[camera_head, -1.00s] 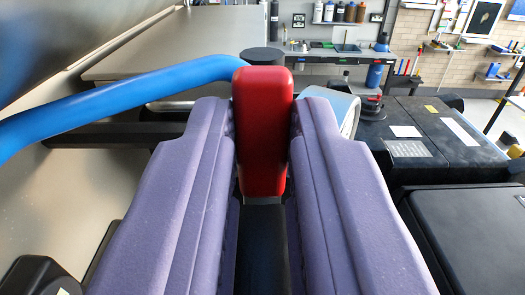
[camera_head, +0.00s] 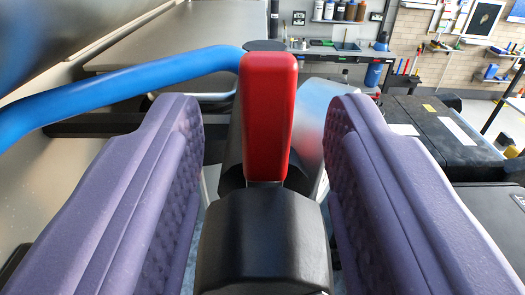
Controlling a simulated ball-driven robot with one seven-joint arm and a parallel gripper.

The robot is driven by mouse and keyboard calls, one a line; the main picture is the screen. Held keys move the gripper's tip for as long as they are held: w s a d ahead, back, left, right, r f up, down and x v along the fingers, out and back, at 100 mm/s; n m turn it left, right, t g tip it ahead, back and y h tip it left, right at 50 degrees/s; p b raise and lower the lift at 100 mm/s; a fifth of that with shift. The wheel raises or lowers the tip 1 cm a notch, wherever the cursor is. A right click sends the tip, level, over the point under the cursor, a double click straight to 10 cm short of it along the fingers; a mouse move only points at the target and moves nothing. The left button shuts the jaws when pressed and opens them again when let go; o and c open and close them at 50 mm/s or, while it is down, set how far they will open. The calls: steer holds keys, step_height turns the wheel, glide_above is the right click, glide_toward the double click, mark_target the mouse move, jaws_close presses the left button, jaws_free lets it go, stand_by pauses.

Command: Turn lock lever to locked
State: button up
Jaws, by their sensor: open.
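The lock lever shows as a red upright handle (camera_head: 267,115) in the middle of the view. It rises from behind a black rounded part (camera_head: 262,240), which hides its lower end. My gripper (camera_head: 268,125) is open, with one purple padded finger on each side of the red handle. There is a clear gap between the handle and each finger, so neither touches it. I cannot tell from the handle alone whether the lock is locked.
A blue tube (camera_head: 120,88) runs from the left edge to just behind the handle. A silvery cylinder (camera_head: 318,115) is behind the handle to the right. Black boxes (camera_head: 440,125) stand at the right. A workbench (camera_head: 340,58) with bottles is far behind.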

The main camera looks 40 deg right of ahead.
steer(key=b+v, duration=0.1)
steer(key=v, duration=0.6)
steer(key=shift+s+a+f, duration=0.1)
steer(key=shift+s, duration=0.05)
